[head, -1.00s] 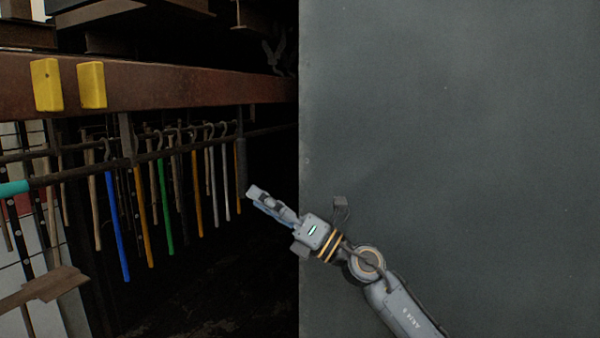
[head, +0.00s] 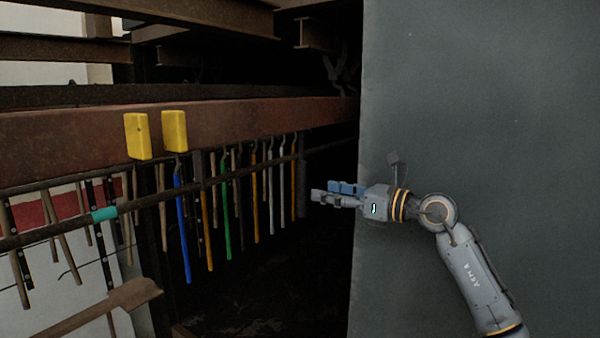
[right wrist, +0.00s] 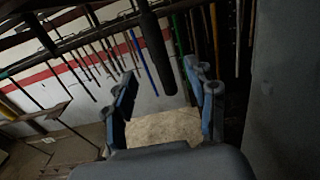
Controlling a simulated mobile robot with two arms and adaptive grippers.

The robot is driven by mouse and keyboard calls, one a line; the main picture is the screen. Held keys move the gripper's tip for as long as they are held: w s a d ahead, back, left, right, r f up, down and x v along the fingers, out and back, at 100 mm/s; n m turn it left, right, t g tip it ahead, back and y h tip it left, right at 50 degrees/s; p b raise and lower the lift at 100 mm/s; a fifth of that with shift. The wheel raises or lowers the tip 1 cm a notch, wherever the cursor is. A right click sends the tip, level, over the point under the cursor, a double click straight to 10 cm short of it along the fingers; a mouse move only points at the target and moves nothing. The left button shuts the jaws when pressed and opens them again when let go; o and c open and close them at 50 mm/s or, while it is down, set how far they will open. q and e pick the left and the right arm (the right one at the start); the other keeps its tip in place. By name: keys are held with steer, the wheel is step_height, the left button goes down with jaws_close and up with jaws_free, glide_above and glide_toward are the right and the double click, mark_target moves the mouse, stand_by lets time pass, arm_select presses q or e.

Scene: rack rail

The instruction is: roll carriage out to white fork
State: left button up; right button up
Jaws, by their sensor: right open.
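My right gripper (head: 338,195) is open and empty in the head view, pointing left, its tip close to a dark grey hanging grip (head: 302,188). In the right wrist view a dark cylinder (right wrist: 156,55), likely that grip, hangs just beyond and between the spread fingers (right wrist: 165,100). Whether it touches them I cannot tell. The grip hangs at the right end of a row of tools on a dark rail (head: 240,172); I cannot make out a carriage body. Two pale-handled tools, (head: 270,195) and (head: 282,190), hang just left of it; which is the white fork I cannot tell. My left gripper is out of view.
A large grey panel (head: 480,110) fills the right side, behind my right arm. A rusty beam (head: 260,120) with two yellow blocks (head: 137,136) runs above the rail. Blue (head: 182,230) and green (head: 226,215) handles hang further left.

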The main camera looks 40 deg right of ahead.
steer(key=shift+p+x, duration=2.25)
steer(key=shift+x, duration=1.55)
jaws_close()
